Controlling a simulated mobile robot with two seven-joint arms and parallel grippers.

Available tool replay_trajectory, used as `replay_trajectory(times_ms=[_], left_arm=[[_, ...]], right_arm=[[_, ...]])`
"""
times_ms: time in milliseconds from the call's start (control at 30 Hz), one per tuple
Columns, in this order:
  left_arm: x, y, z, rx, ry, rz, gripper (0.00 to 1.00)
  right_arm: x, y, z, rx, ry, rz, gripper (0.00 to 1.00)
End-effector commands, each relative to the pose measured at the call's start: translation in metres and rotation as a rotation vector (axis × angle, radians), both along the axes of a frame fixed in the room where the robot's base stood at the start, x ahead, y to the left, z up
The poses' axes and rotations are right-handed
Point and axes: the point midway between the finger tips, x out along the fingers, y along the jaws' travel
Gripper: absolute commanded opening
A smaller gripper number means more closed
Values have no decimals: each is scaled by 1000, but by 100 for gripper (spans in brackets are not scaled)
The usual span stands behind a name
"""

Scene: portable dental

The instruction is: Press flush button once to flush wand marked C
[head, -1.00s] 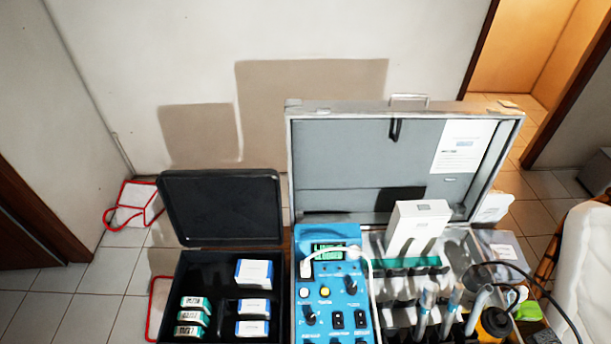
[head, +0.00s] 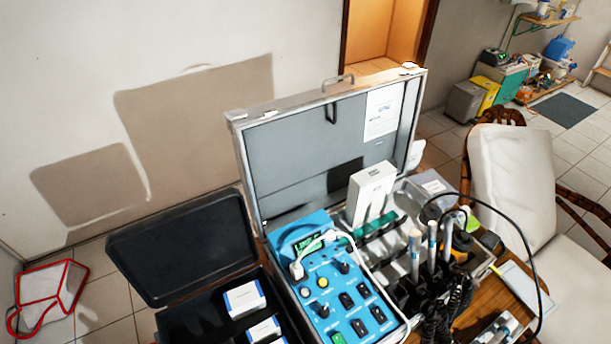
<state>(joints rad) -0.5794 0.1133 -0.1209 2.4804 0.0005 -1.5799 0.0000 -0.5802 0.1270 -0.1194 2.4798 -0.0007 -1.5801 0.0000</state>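The blue control panel (head: 329,287) sits in the left part of the open silver case (head: 250,190). It carries a small green display (head: 308,243), a white button (head: 305,292), a yellow button (head: 323,282), black knobs and several black rocker switches. A green switch (head: 338,338) shows at its lower edge. The panel's labels are too small to read, so I cannot tell which is the flush button. Several wands (head: 432,245) stand upright in a holder right of the panel; no C mark is readable. Neither gripper is in view.
An open black case (head: 180,250) with white-and-blue boxes (head: 243,299) stands left of the panel. A white box (head: 370,192) stands in the silver case. Black cables arc over the right side. A white padded chair (head: 512,180) is at the right, and a red-edged bag (head: 48,290) lies on the floor.

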Motion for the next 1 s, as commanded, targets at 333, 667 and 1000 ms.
replay_trajectory(times_ms=[333,667,1000], left_arm=[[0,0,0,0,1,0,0],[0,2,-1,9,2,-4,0],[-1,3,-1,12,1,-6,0]], right_arm=[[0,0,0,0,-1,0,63],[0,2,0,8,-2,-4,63],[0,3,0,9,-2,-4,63]])
